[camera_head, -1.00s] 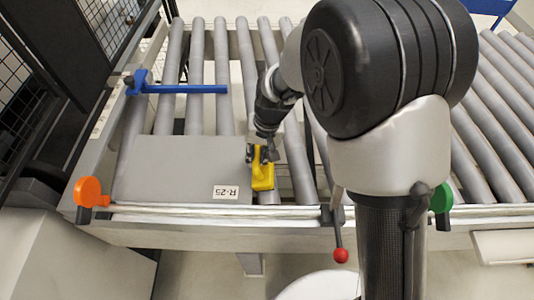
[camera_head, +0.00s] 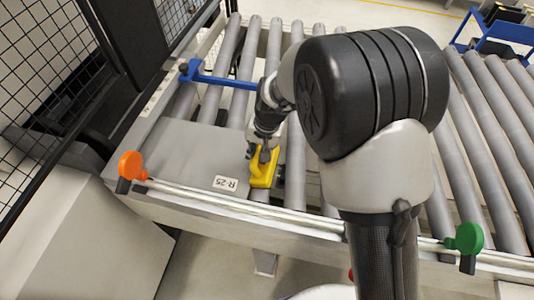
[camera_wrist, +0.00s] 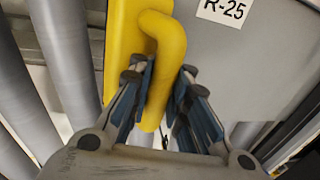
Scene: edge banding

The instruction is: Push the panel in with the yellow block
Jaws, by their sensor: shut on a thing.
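The grey panel (camera_head: 190,148) lies flat on the rollers at the left of the conveyor, with its label R-25 near the front right corner. It also shows in the wrist view (camera_wrist: 250,65). The yellow block (camera_head: 262,172) stands at the panel's right edge and appears to touch it. In the wrist view, the block (camera_wrist: 122,40) has a curved handle. My gripper (camera_head: 265,152) is shut on this handle; its fingers in the wrist view (camera_wrist: 162,85) lie on either side of it. The fingers hide part of the handle.
An orange knob (camera_head: 131,166) is at the left end of the front rail, and a green knob (camera_head: 468,238) at the right. A blue bar (camera_head: 222,80) crosses the rollers behind the panel. A black mesh fence (camera_head: 45,80) stands at the left. Bare rollers (camera_head: 505,150) lie right.

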